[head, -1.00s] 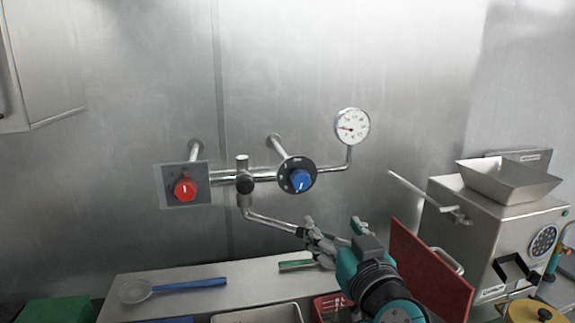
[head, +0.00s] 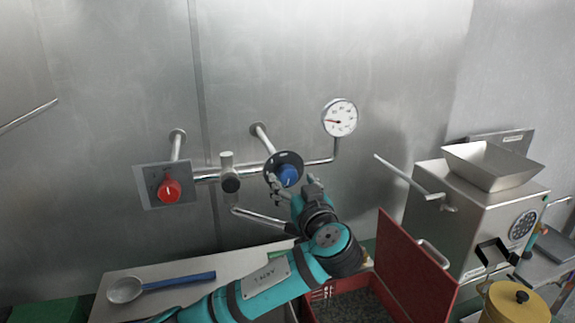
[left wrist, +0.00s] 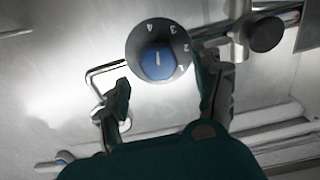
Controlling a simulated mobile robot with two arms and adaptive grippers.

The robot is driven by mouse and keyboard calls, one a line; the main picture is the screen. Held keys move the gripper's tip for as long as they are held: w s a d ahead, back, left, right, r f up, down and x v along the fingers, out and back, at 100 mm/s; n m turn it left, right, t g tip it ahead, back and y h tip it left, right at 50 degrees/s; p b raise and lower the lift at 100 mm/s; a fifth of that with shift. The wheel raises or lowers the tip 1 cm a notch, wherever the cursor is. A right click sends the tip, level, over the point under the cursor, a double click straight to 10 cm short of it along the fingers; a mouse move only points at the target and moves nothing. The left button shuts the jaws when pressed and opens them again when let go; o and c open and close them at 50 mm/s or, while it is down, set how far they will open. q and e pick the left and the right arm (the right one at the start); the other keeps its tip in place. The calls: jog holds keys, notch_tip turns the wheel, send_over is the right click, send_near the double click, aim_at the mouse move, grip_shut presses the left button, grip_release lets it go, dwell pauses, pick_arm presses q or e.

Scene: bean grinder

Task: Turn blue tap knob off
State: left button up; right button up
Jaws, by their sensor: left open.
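The blue tap knob (head: 288,175) sits on a dark round dial on the wall pipe, right of the red knob (head: 169,189). In the left wrist view the blue knob (left wrist: 158,60) shows a white pointer line, and the dial around it carries numbers. My left gripper (head: 295,183) is open just in front of the blue knob, slightly below it. In the left wrist view its two fingers (left wrist: 163,85) stand apart to either side below the knob, which lies just beyond them. I cannot tell whether a finger touches the dial. My right gripper is not in view.
A pressure gauge (head: 340,117) stands on the pipe to the upper right. A steel grinder (head: 460,205) with a hopper and handle is at the right.

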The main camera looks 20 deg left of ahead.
aim_at(289, 176)
pick_arm(q)
jog(key=p+x, duration=0.1)
jog(key=x, duration=0.2)
jog(key=shift+w+a+r, duration=0.15)
jog(key=shift+w+a, duration=0.05)
jog(key=shift+w, duration=0.15)
jog(key=shift+w+a, duration=0.3)
jog(key=shift+w, duration=0.1)
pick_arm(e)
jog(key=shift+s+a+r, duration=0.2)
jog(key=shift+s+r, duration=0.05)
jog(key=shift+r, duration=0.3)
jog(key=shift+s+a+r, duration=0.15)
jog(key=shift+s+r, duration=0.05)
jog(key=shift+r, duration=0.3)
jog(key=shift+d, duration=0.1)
